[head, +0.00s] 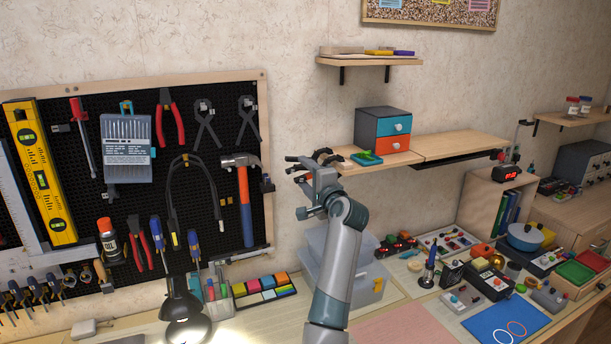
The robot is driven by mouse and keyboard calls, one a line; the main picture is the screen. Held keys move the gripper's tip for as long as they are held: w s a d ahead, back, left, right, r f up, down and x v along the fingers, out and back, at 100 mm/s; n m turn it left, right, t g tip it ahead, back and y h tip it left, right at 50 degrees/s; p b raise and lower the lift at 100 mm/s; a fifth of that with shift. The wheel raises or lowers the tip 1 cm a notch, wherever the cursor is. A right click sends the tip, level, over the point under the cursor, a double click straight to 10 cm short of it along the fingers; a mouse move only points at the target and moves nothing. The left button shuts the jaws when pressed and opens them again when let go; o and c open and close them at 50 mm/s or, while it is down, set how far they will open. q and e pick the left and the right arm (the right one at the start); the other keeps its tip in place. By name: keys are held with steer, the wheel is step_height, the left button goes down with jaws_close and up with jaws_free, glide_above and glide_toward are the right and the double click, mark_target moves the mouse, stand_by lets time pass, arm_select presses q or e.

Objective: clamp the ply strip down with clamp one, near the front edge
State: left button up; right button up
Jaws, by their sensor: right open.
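Two dark clamp-like tools, one (207,124) and another (246,119), hang at the upper right of the pegboard. Which is clamp one I cannot tell. A dark curved item (326,157) is at the left end of the long wall shelf, partly behind my right gripper; it is too small to name. I cannot make out the ply strip for certain. My right gripper (297,187) is open and appears empty, its fingers pointing left, in front of the shelf's left end and right of the hammer. My left gripper is out of view.
The pegboard (90,97) holds a hammer (244,200), pliers and a level. The long shelf (460,147) carries a drawer box (382,131) and a green item (367,158). A clear bin (315,243) stands behind my right arm. The bench right is crowded.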

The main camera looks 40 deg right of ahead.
steer(key=shift+o, duration=0.7)
steer(key=o, duration=0.4)
steer(key=shift+s, duration=0.1)
steer(key=shift+s+a+f+b, duration=0.15)
steer(key=shift+s+b, duration=0.15)
steer(key=shift+s, duration=0.25)
steer(key=shift+b+v, duration=2.2)
steer(key=shift+v, duration=5.85)
steer(key=shift+a, duration=0.15)
